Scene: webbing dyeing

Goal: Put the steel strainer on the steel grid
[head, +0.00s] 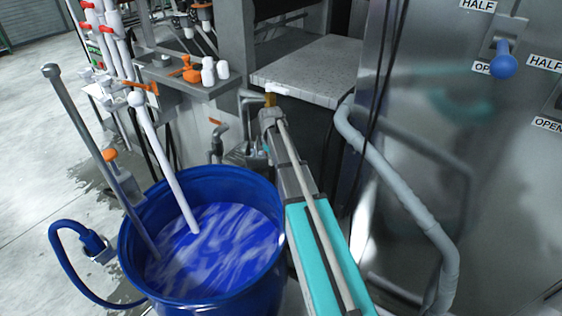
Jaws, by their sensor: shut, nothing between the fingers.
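The steel grid (318,66) appears to be the flat, grey speckled shelf at the upper middle, with most of its top bare. A small whitish patch lies at its near left edge, too small to make out. My gripper (270,101) is at the far end of my grey and teal arm, just below that edge. It looks shut and empty, though its fingers are very small here. I cannot make out the steel strainer for certain. Some unclear grey metal shapes (243,153) are partly hidden behind my arm, below the shelf.
A blue drum (135,215) of blue liquid stands left of my arm, with a white pipe (166,165) and a grey rod in it. A bent pale pipe (405,195) and a steel cabinet (478,130) stand on the right. Orange-handled valves (190,72) are at the upper left.

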